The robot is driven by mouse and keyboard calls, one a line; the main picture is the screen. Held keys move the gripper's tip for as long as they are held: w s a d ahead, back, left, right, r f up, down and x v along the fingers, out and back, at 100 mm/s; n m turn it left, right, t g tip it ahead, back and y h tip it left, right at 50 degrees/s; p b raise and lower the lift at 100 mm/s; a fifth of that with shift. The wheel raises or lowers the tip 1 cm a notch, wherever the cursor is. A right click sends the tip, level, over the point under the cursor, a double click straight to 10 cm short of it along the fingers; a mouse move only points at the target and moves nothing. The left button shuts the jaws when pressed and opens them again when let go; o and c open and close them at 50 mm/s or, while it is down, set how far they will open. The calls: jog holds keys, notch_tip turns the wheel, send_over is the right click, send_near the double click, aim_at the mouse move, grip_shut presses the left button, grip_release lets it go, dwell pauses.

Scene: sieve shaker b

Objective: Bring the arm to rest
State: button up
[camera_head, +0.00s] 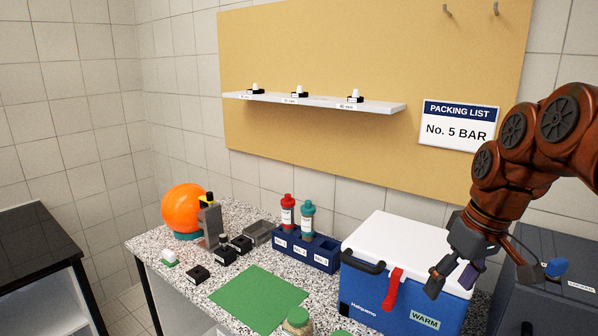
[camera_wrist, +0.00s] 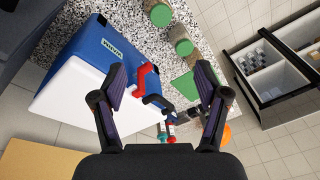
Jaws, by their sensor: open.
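My gripper (camera_head: 457,277) hangs at the end of my orange-brown arm on the right of the head view, in front of and above the blue cool box (camera_head: 385,299) with its white lid. In the wrist view my gripper (camera_wrist: 160,88) is open, its two fingers spread wide with nothing held between them. The box's red latch (camera_wrist: 143,78) shows between the fingers, beyond them. The lid (camera_wrist: 80,104) is shut in both views, partly behind the left finger in the wrist view.
A blue rack (camera_head: 305,250) holds a red-capped and a teal-capped bottle. A green mat (camera_head: 258,299), jars, small black blocks and an orange ball (camera_head: 186,208) share the speckled counter. A white shelf (camera_head: 320,101) hangs behind. A dark grey case (camera_head: 550,300) stands at right.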

jog(key=s+a+f+m+g+h, duration=0.1)
jog(key=s+a+f, duration=0.3)
jog(key=s+f, duration=0.4)
jog(key=s+a+f+m+g, duration=0.2)
jog(key=s+a+f, duration=0.2)
jog(key=s+f, duration=0.4)
jog(key=s, duration=0.6)
jog(key=shift+s+f+m+h+b, duration=0.25)
jog(key=shift+f+m+h+b, duration=0.1)
jog(key=shift+m+h+b, duration=0.05)
